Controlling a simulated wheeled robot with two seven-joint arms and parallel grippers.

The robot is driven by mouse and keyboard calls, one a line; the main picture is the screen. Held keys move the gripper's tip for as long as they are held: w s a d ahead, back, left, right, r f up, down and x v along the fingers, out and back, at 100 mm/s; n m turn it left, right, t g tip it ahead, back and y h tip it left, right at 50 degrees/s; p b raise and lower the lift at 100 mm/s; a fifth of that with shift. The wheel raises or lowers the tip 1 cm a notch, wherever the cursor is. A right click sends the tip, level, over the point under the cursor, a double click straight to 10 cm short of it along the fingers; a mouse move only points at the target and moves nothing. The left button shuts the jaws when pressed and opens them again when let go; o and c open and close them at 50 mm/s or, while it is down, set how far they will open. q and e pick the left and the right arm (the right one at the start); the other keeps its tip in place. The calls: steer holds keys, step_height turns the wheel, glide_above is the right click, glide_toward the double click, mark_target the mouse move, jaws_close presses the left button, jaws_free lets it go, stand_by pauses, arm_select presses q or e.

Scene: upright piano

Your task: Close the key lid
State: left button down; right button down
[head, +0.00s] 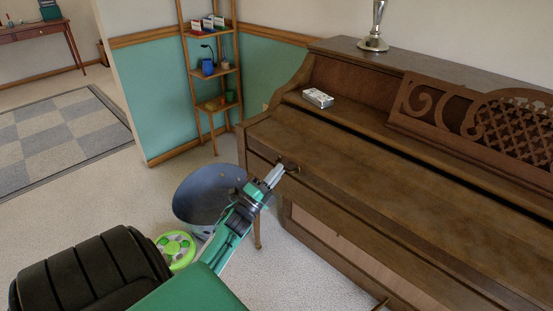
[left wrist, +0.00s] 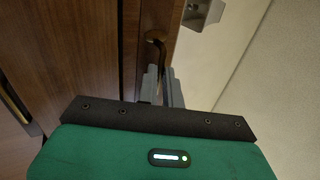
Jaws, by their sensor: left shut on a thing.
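The key lid (head: 395,150) of the brown upright piano lies as a broad flat wooden panel across the front, and no keys show. A small dark handle (head: 292,168) sits on its front edge near the left end. My left gripper (head: 279,172) is at this handle with its fingers closed on it. In the left wrist view the fingers (left wrist: 162,90) reach to the curved handle (left wrist: 155,42) beside the brown wood. The exact contact is partly hidden there. My right gripper is not in view.
A small silvery box (head: 318,98) lies on the piano near the left end. A carved music stand (head: 470,115) and a metal lamp base (head: 373,42) are further back. A shelf (head: 212,65) stands behind.

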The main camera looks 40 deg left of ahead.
arm_select(q)
steer(key=shift+w+d+f, duration=0.1)
steer(key=shift+d+f, duration=0.1)
steer(key=shift+f, duration=0.55)
steer(key=c, duration=1.8)
jaws_free()
steer(key=shift+w, duration=0.1)
steer(key=shift+w+f, duration=0.15)
steer(key=shift+f, duration=0.05)
steer(key=shift+r, duration=0.15)
steer(key=shift+r, duration=0.1)
steer(key=shift+a, duration=0.1)
steer(key=v, duration=1.3)
steer(key=shift+s+r, duration=0.2)
steer(key=shift+s, duration=0.35)
